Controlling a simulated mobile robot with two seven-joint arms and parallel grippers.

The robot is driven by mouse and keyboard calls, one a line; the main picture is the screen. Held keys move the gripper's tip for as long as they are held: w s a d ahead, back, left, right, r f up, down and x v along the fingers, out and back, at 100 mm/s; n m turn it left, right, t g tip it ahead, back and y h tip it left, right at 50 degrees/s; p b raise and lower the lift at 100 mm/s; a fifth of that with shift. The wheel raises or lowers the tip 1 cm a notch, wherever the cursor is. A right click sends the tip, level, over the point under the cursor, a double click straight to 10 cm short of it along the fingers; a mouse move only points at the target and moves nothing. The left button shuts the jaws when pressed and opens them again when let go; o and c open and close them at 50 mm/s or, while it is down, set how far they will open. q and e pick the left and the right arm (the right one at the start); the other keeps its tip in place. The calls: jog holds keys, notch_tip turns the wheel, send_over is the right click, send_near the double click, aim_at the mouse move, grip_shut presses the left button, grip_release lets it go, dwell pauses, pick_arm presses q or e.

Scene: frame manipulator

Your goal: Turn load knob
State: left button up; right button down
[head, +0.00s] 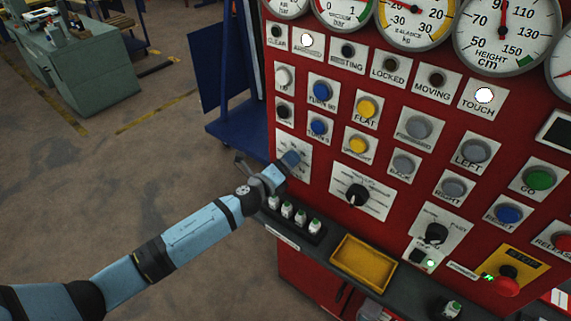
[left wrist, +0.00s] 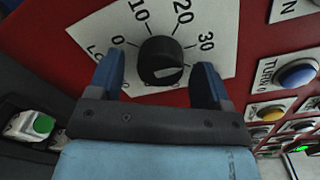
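The load knob (left wrist: 162,60) is a round black knob on a white dial plate (left wrist: 215,20) marked 0, 10, 20, 30, with a label starting "LO" partly cut off. A white mark shows on the lower right of the knob's face. In the left wrist view my left gripper (left wrist: 158,82) is open, one blue finger on each side of the knob, with gaps on both sides. Contact and depth are hard to judge. In the head view my left gripper (head: 278,163) is in front of the dial plate (head: 292,143) and hides the knob. My right gripper is not in view.
The red panel (head: 395,100) carries gauges, lamps, several buttons and two other black knobs (head: 357,194) (head: 437,234). Below the gripper are a row of small green-topped items (head: 287,210) and a yellow tray (head: 363,262). A red stop button (head: 506,284) is at lower right.

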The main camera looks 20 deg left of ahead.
pick_arm(q)
jog(key=b+v, duration=0.1)
jog(key=v, duration=1.2)
jog(key=shift+s+a+b, duration=0.15)
jog(key=shift+s+b, duration=0.15)
jog(key=shift+s, duration=0.05)
jog(key=s+d+f+n+g+p, duration=0.1)
jog(key=s+f+n+g+p, duration=0.1)
jog(key=s+n, duration=0.5)
jog(key=s+d+f+n+g+y+p, duration=0.1)
jog(key=s+f+n+g+p, duration=0.1)
jog(key=s+f+n, duration=0.3)
jog(key=s+d+f+n+g+y+p, duration=0.1)
jog(key=s+d+f+n+p, duration=0.1)
jog(key=s+n, duration=0.7)
jog(key=f+n+p, duration=0.1)
jog(key=n, duration=0.3)
jog(key=shift+s+f+g, duration=0.2)
jog(key=shift+f+g, duration=0.1)
jog(key=shift+g, duration=0.1)
